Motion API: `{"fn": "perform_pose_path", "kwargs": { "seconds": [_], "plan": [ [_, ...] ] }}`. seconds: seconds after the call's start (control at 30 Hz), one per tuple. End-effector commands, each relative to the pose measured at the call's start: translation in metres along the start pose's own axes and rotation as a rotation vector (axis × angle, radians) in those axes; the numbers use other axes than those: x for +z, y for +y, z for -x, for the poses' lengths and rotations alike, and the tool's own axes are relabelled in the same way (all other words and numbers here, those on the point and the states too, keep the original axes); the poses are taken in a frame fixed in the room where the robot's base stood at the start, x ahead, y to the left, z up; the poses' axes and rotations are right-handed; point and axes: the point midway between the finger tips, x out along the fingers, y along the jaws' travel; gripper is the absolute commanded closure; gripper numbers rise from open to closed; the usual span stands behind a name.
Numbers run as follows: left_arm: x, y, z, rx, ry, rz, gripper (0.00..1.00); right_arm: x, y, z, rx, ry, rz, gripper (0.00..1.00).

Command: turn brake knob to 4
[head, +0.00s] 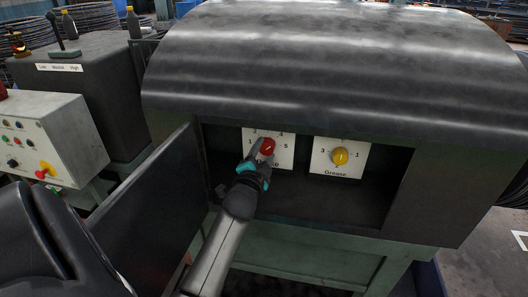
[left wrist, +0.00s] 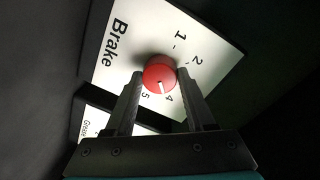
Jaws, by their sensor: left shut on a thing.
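The red brake knob (head: 267,146) sits on a white dial plate (head: 287,160) inside the open compartment of the dark drum housing. My left gripper (head: 259,157) reaches in from below and is shut on the knob. In the left wrist view the knob (left wrist: 159,74) is between the two fingers, one on each side. Its white pointer line points down, between 4 and 5 and nearer the 4. The word Brake and the numbers 1, 2, 4 and 5 are readable there; the 3 is hidden by a finger. My right gripper is not in view.
A yellow grease knob (head: 340,156) on its own plate is to the right of the brake dial. An open dark door (head: 152,199) stands left of the compartment. A control box (head: 42,138) with buttons stands farther left. The compartment's right side is empty.

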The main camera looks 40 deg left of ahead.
Motion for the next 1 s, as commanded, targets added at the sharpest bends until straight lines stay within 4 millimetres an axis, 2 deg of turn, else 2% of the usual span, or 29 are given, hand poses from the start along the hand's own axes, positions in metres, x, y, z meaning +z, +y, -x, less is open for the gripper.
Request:
{"fn": "perform_pose_path", "kwargs": {
  "seconds": [0.07,0.1,0.33,0.6,0.73,0.87,1.0],
  "plan": [
    [-0.002,-0.002,-0.001,-0.004,0.005,0.0,1.0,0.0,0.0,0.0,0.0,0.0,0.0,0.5],
    [-0.002,-0.002,-0.001,-0.004,0.005,0.001,0.43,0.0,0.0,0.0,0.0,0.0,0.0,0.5],
    [-0.001,-0.001,0.0,-0.003,0.003,0.001,0.17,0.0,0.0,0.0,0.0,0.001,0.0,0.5],
    [0.0,0.0,0.0,-0.001,0.001,0.001,0.15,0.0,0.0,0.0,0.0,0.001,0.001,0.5],
    [0.0,0.0,0.007,0.0,0.001,0.001,0.15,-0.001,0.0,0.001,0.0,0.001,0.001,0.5],
    [0.0,0.0,0.024,0.001,0.0,0.001,0.15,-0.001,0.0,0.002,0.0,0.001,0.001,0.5],
    [0.0,0.0,0.05,0.001,-0.001,0.0,0.15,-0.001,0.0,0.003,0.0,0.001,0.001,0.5]
  ]
}}
